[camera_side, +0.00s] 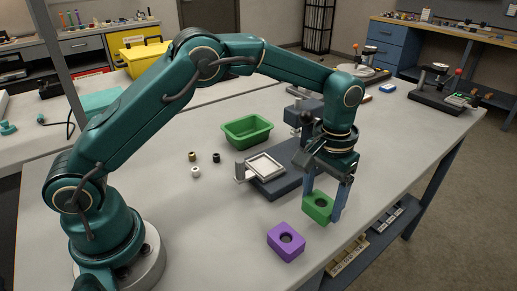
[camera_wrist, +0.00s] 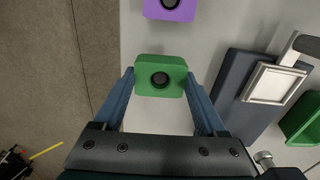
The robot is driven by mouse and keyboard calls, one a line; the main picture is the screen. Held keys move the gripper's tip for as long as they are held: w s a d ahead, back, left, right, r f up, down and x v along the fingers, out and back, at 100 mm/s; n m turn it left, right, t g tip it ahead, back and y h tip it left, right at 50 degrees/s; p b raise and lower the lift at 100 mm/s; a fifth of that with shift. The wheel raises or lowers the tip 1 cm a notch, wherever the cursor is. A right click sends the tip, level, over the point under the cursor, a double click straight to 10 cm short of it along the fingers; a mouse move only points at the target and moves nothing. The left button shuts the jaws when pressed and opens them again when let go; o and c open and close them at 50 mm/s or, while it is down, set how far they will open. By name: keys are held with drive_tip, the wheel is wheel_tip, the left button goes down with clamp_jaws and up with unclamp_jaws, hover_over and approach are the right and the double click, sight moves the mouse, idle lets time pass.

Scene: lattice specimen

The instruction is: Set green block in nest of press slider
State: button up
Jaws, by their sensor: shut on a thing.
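The green block (camera_side: 317,207), with a dark round hole in its top, is held between the blue fingers of my gripper (camera_side: 324,208). In the wrist view the green block (camera_wrist: 160,76) sits between the two fingertips (camera_wrist: 160,80). It appears to be above the table near its front edge; the exact gap is hard to tell. The press slider's nest (camera_side: 265,166) is a light square frame on a dark base, left of and behind the block. The nest looks empty, and it also shows at the right of the wrist view (camera_wrist: 272,83).
A purple block (camera_side: 286,241) with a hole lies on the table in front of the green block. A green bin (camera_side: 247,131) stands behind the press base (camera_side: 283,182). The table edge is close to my gripper.

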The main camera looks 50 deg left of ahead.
sight(311, 197)
wheel_tip(311, 197, up, 6)
drive_tip(key=shift+f, duration=0.1)
drive_tip(key=shift+s+a+r, duration=0.25)
drive_tip(key=shift+a+r, duration=0.7)
drive_tip(key=shift+a, duration=0.1)
drive_tip(key=s+a+r, duration=0.5)
drive_tip(key=s+a, duration=0.2)
drive_tip(key=a, duration=0.4)
drive_tip(key=shift+w+a+f, duration=0.75)
drive_tip(key=shift+w+f, duration=0.5)
drive_tip(key=shift+f, duration=0.55)
drive_tip(key=shift+w+a+f, duration=0.7)
drive_tip(key=shift+w+f, duration=0.55)
drive_tip(key=shift+f, duration=0.6)
drive_tip(key=shift+w+a+f, duration=0.75)
drive_tip(key=shift+w+f, duration=0.5)
drive_tip(key=shift+f, duration=0.55)
drive_tip(key=o, duration=0.7)
drive_tip(key=c, duration=0.6)
